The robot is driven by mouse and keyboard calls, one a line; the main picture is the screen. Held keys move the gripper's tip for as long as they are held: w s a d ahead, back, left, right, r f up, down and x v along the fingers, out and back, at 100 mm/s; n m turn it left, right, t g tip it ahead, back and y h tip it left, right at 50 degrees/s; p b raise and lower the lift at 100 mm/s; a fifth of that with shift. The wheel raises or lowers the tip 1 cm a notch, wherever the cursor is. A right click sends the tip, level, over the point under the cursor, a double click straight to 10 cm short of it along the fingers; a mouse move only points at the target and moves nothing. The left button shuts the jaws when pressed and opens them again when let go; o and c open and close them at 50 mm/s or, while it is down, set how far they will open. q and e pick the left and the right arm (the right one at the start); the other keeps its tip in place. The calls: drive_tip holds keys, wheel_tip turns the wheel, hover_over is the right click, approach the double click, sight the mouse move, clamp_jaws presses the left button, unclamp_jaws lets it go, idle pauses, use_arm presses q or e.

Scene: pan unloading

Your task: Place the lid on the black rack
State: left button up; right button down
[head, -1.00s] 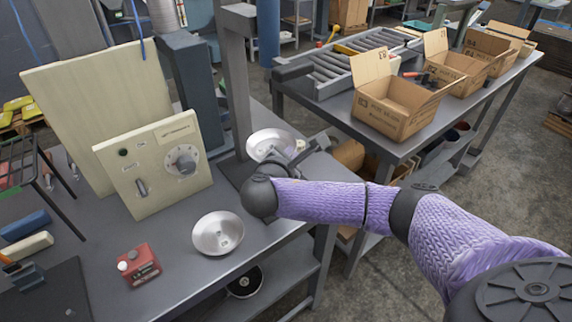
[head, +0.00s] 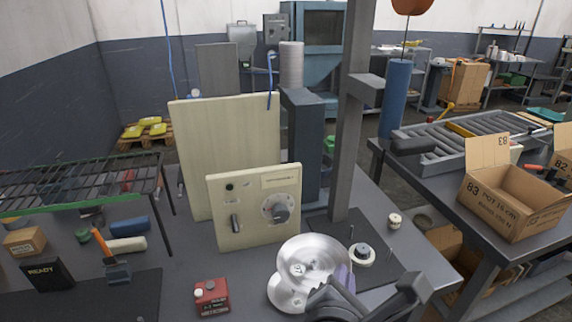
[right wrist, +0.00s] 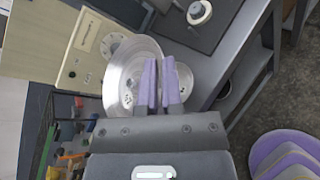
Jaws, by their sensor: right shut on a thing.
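The lid, a shiny round silver disc (head: 322,258), is held up off the bench in the head view. My right gripper (head: 342,282) is shut on its edge, and its purple fingers also show in the right wrist view (right wrist: 161,75) against the lid (right wrist: 122,78). A second silver dish (head: 283,296) lies on the bench, partly hidden behind the lid and gripper. The black wire rack (head: 90,185) stands at the far left on thin legs. Its top looks mostly bare. My left gripper is not in view.
A cream control panel (head: 240,215) with a dial stands between lid and rack, before a taller board (head: 195,140). A red box (head: 211,297) lies near the front. Small items, including a blue block (head: 128,224), lie near the rack. A grey post (head: 348,150) rises behind the lid.

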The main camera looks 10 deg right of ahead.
drive_tip(key=shift+w+f, duration=0.1)
drive_tip(key=shift+w, duration=0.3)
drive_tip(key=w+d+f+m+g+h+p, duration=0.2)
drive_tip(key=w+d+f+m+g+h, duration=0.15)
drive_tip(key=w+d, duration=0.9)
drive_tip(key=shift+m, duration=0.35)
drive_tip(key=f+b, duration=0.1)
drive_tip(key=f, duration=0.2)
drive_tip(key=s+d+f+b, duration=0.1)
drive_tip(key=f, duration=0.1)
drive_tip(key=f+b, duration=0.1)
drive_tip(key=f, duration=0.2)
drive_tip(key=shift+s+d+f, duration=0.2)
drive_tip(key=shift+d+f, duration=0.05)
drive_tip(key=shift+f, duration=0.35)
drive_tip(key=c, duration=0.8)
unclamp_jaws()
